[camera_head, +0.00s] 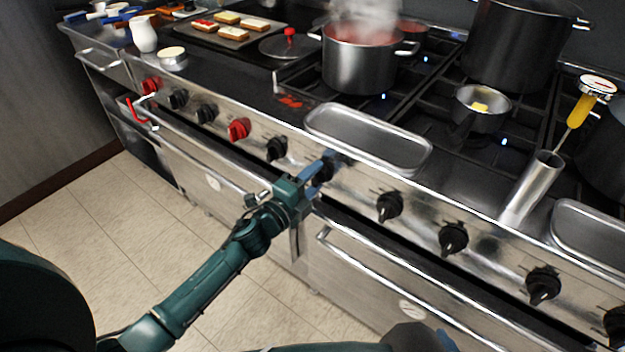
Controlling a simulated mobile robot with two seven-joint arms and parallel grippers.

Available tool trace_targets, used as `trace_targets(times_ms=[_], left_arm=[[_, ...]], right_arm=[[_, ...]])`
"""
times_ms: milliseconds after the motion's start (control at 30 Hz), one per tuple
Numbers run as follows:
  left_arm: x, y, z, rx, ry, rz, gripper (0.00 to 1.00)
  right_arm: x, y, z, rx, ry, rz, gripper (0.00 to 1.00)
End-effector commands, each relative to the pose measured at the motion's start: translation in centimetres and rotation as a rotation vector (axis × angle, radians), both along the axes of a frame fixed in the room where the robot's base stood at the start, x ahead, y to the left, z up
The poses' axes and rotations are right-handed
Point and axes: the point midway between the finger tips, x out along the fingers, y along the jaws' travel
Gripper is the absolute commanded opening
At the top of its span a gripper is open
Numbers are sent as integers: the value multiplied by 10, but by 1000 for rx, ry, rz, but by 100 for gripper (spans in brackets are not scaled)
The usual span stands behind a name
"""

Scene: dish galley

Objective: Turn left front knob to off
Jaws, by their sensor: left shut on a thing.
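A row of knobs runs along the steel front panel of the range. My left gripper (326,168) comes in from the lower left and is shut on a black knob (321,176) near the middle of the row. The fingers hide most of this knob, so its pointer cannot be read. To its left are a black knob (276,148) and a red knob (239,129). To its right are black knobs (389,207) and (453,239) with their pointers showing. My right gripper is not clearly in view; only parts of my own body show at the bottom edge.
A long oven handle (400,285) juts out below the knobs. A steel tray (368,139) sits above the held knob. A steaming pot (358,65), a small pan with butter (481,110) and a thermometer (581,105) in a metal cylinder (532,187) stand behind. Blue flames show at several burners.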

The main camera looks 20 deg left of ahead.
Motion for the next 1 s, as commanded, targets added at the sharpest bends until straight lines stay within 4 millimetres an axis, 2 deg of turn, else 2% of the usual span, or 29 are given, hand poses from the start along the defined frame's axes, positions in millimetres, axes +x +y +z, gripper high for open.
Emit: trace_targets(times_ms=[400, 433, 600, 700, 1000], left_arm=[[0, 0, 0, 11, -3, 0, 24], [0, 0, 0, 11, -3, 0, 48], [0, 0, 0, 10, -2, 0, 62], [0, 0, 0, 9, -2, 0, 68], [-5, 2, 0, 8, -2, 0, 68]], right_arm=[[0, 0, 0, 1, -1, -1, 36], [0, 0, 0, 1, -1, -1, 36], [0, 0, 0, 1, -1, -1, 36], [0, 0, 0, 1, -1, -1, 36], [0, 0, 0, 2, -1, 0, 36]])
